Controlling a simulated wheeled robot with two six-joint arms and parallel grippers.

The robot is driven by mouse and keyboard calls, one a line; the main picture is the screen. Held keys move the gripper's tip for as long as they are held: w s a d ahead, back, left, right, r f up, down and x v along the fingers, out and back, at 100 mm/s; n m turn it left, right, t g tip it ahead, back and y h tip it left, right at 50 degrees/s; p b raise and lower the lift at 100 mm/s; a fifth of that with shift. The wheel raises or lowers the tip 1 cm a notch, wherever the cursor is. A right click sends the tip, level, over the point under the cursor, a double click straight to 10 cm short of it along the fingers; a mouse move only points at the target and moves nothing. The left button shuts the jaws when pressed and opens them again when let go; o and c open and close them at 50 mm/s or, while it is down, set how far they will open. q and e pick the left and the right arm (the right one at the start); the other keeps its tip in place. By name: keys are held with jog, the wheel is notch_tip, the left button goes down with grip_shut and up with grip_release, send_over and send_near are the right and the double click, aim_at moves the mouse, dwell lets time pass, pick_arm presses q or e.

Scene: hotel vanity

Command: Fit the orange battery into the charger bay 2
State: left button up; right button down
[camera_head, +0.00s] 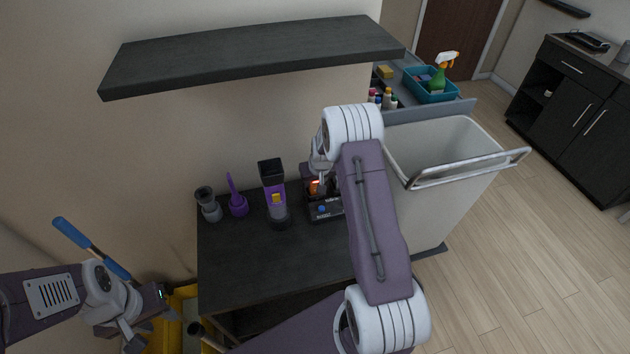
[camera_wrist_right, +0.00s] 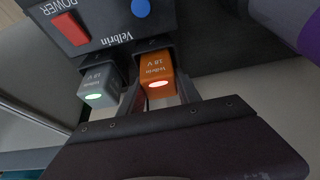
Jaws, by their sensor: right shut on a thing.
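The orange battery (camera_wrist_right: 155,78) is between the fingers of my right gripper (camera_wrist_right: 160,92), which is shut on it. A pinkish-white light glows on its end. The black charger (camera_wrist_right: 105,22) has a red POWER switch and a blue button. A grey battery (camera_wrist_right: 98,86) with a green light sits at the charger beside the orange one. The orange battery is at the charger's edge; how deep it sits is hidden. In the head view the charger (camera_head: 325,212) stands on the dark vanity top, partly behind my right arm. My left gripper (camera_head: 148,324) is at the lower left, away from the charger; its jaw gap is unclear.
A purple-and-black vacuum (camera_head: 274,200), a purple tool (camera_head: 238,205) and a grey nozzle (camera_head: 208,208) stand left of the charger. A dark shelf (camera_head: 250,55) hangs above. A pale bin (camera_head: 440,150) stands at the right. The front of the vanity top (camera_head: 260,260) is clear.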

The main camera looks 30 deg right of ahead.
jog(key=shift+s+f, duration=0.1)
jog(key=shift+f, duration=0.1)
jog(key=c, duration=0.8)
grip_release()
jog(key=shift+o, duration=0.2)
jog(key=b+v, duration=0.1)
jog(key=v, duration=0.8)
jog(key=shift+f, duration=0.1)
